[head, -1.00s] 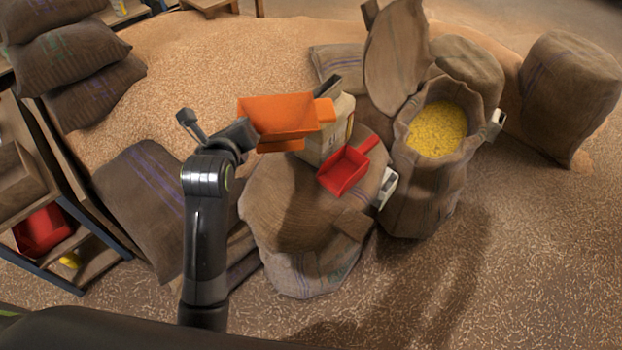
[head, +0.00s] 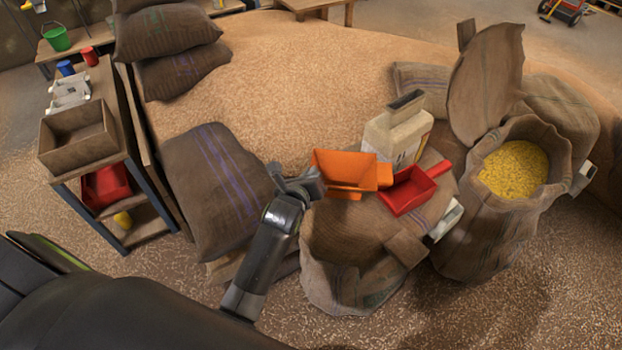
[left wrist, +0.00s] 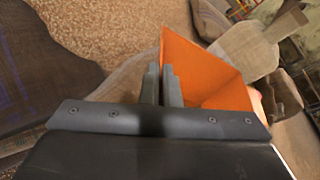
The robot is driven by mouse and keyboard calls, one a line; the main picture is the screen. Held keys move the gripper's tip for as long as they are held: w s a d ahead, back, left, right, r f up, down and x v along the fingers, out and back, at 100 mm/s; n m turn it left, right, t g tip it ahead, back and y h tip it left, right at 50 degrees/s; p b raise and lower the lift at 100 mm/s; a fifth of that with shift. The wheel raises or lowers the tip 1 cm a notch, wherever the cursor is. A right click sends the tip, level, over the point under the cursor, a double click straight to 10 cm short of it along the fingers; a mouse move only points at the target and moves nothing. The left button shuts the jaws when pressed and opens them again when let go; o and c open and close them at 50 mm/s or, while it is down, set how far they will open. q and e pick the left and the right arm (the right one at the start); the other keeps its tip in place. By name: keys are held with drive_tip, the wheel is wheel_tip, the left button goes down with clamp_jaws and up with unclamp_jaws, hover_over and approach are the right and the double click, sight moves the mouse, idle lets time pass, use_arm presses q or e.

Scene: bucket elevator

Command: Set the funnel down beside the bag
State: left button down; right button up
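The orange funnel (head: 343,166) is in my left gripper (head: 312,182), over the far rim of a brown open-topped bag (head: 330,245) in the head view. I cannot tell whether the funnel touches the bag. In the left wrist view, the fingers (left wrist: 161,82) are closed on the edge of the funnel (left wrist: 205,70). A second open bag (head: 470,215), filled with yellow grain, stands upright to the right. My right gripper is not in view.
A red scoop (head: 408,192) and a cream canister (head: 397,135) are right of the funnel. A closed sack (head: 215,185) leans at the left, beside a shelf (head: 80,135) with a wooden tray. Grain-strewn floor lies clear in front of the bags.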

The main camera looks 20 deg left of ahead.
use_arm(q)
drive_tip(key=shift+f, duration=0.95)
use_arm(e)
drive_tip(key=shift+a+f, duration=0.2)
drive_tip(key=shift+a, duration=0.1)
use_arm(q)
drive_tip(key=shift+f, duration=0.1)
drive_tip(key=c, duration=1.7)
unclamp_jaws()
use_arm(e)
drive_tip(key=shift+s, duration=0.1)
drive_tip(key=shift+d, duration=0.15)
